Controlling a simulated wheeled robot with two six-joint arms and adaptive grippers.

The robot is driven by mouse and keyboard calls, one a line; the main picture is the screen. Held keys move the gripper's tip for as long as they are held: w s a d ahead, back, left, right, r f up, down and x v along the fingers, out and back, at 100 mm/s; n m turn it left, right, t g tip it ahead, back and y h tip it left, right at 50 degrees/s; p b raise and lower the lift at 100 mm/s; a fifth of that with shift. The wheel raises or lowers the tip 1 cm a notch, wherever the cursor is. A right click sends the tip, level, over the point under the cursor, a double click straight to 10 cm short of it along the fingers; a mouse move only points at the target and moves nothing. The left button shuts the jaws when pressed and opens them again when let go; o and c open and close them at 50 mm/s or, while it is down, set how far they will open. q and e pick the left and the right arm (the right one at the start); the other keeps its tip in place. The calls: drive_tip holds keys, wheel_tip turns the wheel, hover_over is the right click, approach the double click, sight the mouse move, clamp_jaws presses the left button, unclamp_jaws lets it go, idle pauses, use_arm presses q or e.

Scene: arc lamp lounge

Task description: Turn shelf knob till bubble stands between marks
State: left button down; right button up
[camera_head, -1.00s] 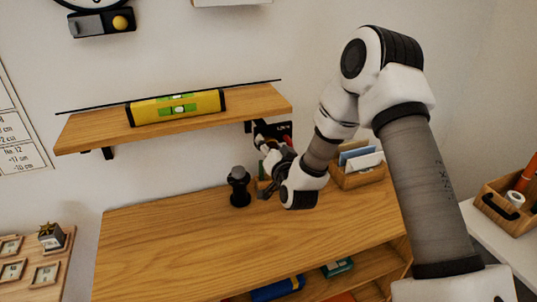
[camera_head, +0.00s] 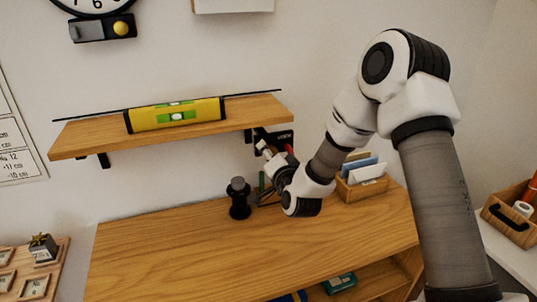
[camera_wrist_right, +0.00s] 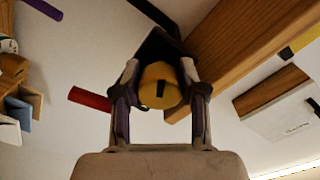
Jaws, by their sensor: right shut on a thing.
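The wooden shelf (camera_head: 85,138) hangs on the wall and its left end sits lower in the picture. A yellow spirit level (camera_head: 143,119) lies on it, with a green vial window and a pale bubble (camera_head: 176,117) near the window's middle. The marks are too small to make out. My right gripper (camera_head: 265,150) is at the bracket under the shelf's right end. In the right wrist view its fingers are shut around a round yellow-brown knob (camera_wrist_right: 160,87) with a dark mark on its face. In the head view the knob is hidden by the gripper. My left gripper is out of view.
A wooden cabinet (camera_head: 165,255) stands below the shelf, with a black object (camera_head: 239,200) on top and a card holder (camera_head: 361,189) at right. A red rod (camera_wrist_right: 90,98) juts beside my gripper. The cabinet top's left part is clear.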

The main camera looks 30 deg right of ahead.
drive_tip(key=o, duration=1.2)
drive_tip(key=shift+r, duration=0.15)
drive_tip(key=shift+c, duration=0.2)
drive_tip(key=shift+d, duration=0.1)
drive_tip(key=shift+s, duration=0.2)
drive_tip(key=v, duration=0.7)
drive_tip(key=shift+s, duration=0.1)
